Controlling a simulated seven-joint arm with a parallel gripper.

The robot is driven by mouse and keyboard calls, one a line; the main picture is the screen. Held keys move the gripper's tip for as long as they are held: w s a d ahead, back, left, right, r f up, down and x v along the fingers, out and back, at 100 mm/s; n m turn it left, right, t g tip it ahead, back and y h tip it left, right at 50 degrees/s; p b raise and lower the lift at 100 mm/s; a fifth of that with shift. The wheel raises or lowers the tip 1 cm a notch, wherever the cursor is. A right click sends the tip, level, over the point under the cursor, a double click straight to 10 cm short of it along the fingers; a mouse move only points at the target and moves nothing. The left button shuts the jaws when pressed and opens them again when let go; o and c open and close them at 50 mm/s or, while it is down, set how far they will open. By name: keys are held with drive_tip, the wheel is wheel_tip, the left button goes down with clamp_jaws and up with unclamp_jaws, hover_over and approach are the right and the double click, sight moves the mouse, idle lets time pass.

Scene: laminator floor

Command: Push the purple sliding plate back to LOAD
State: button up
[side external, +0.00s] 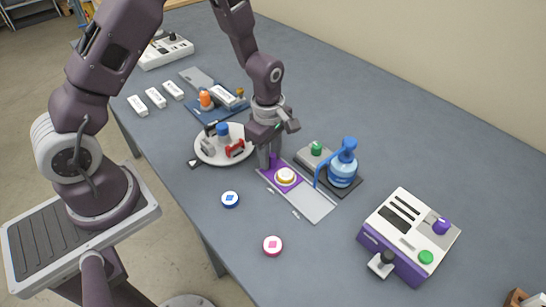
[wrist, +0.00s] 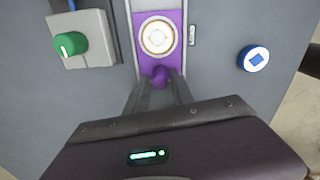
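The purple sliding plate (side external: 295,186) sits in a grey track (side external: 318,207) on the blue-grey table, at the track's end nearer my gripper. It carries a round white disc with a yellow ring (side external: 286,175). The wrist view shows the plate (wrist: 144,62) with the disc (wrist: 158,37) on it and a purple knob (wrist: 160,73) at its near end. My gripper (side external: 268,163) points down at the knob. In the wrist view my gripper's fingers (wrist: 160,84) lie close against both sides of the knob. Any lettering on the track is too small to read.
A blue bottle (side external: 343,163) and a green-knobbed block (side external: 316,150) stand just beyond the track. A white plate with small items (side external: 208,157) is to the left. Blue (side external: 230,199) and pink (side external: 272,245) discs lie in front. A purple-and-white machine (side external: 408,236) stands right.

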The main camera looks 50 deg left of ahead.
drive_tip(key=shift+o, duration=0.7)
drive_tip(key=shift+d, duration=0.15)
wheel_tip(320, 180, up, 8)
drive_tip(key=shift+s+f, duration=0.15)
drive_tip(key=shift+f, duration=0.1)
wheel_tip(320, 180, up, 8)
drive_tip(key=s+m+t, duration=0.1)
drive_tip(key=s+m, duration=0.1)
drive_tip(key=m, duration=0.2)
drive_tip(key=s+r+m+t, duration=0.2)
drive_tip(key=s+r+m, duration=0.4)
drive_tip(key=s+m, duration=0.2)
drive_tip(key=s+r+m+t, duration=0.2)
drive_tip(key=s+r+m, duration=0.4)
drive_tip(key=s, duration=0.4)
drive_tip(key=shift+s+d+m, duration=0.25)
drive_tip(key=shift+s+m, duration=0.05)
drive_tip(key=shift+m, duration=0.6)
